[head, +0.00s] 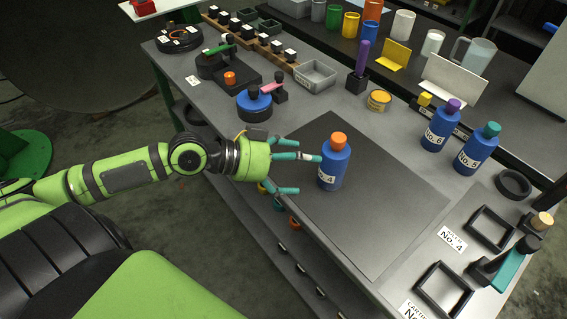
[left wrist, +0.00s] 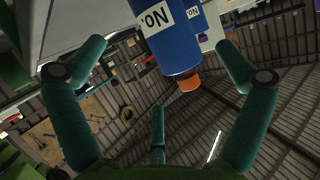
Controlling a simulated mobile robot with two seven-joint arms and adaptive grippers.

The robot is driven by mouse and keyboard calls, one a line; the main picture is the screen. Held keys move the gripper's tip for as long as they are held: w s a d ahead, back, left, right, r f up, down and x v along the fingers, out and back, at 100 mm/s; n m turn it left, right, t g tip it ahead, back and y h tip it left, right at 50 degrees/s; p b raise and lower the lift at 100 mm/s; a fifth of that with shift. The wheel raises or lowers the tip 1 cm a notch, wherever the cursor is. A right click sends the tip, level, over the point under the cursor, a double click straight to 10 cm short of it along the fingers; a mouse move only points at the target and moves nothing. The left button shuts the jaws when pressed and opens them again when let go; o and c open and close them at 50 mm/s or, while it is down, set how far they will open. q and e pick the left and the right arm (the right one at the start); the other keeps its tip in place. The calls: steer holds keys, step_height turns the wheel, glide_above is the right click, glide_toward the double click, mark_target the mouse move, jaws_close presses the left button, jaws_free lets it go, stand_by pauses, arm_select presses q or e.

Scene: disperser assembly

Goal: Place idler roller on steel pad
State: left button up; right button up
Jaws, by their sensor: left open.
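A blue bottle labelled No. 4 with an orange cap (head: 333,168) stands upright on the large dark flat pad (head: 400,200), which may be the steel pad. I cannot tell for sure which object is the idler roller. My left gripper (head: 308,174) is open just left of the bottle, with its teal fingers pointing at it. In the left wrist view the bottle (left wrist: 170,42) shows upside down between the spread fingers (left wrist: 160,60). No clear grip on it shows. My right gripper is not in view.
Blue bottles No. 6 (head: 440,127) and No. 5 (head: 476,150) stand behind to the right. Square black frames (head: 443,290) lie at the right front. A blue round part (head: 254,104), a grey bin (head: 316,76) and a yellow tin (head: 378,101) are farther back. The pad's right half is clear.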

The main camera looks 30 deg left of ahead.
arm_select(q)
steer(key=v, duration=0.3)
steer(key=shift+s+a+r, duration=0.15)
steer(key=shift+s+r, duration=0.05)
